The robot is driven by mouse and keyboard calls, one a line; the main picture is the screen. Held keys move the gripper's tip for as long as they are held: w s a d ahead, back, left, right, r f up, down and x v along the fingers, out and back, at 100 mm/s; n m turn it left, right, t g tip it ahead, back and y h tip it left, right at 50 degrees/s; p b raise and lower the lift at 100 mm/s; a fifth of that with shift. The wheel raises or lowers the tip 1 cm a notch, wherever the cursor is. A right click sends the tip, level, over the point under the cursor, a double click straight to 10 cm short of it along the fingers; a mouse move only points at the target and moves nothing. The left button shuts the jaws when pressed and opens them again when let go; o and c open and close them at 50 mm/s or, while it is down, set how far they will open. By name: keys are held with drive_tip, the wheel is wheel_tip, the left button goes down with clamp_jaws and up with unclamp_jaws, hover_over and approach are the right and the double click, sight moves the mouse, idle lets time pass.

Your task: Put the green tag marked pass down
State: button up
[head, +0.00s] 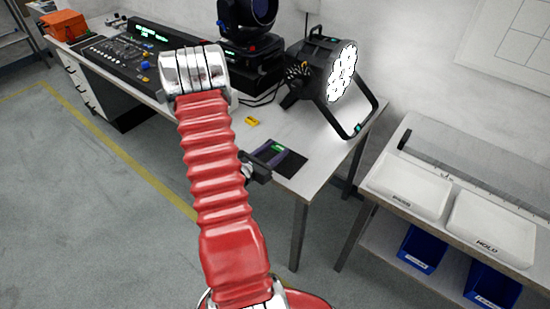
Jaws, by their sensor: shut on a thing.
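My gripper (271,154) is at the front right part of the long white table, partly hidden behind my red arm. It is shut on a small green tag (279,147), which shows at the finger ends over a black mat (293,165). The tag's writing is too small to read, and I cannot tell whether the tag touches the mat. A white tray marked PASS (408,184) stands on the bench at the right, well apart from my gripper.
A white tray marked HOLD (493,228) stands beside the PASS tray. A yellow tag (251,121) lies on the table (318,175). A par can (335,75), a moving-head light (248,45) and a control desk (125,55) stand behind. Blue bins (421,249) sit under the bench.

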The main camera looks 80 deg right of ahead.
drive_tip(key=shift+f, duration=1.7)
drive_tip(key=shift+f, duration=0.1)
drive_tip(key=o, duration=1)
drive_tip(key=v, duration=1.2)
drive_tip(key=shift+r, duration=0.2)
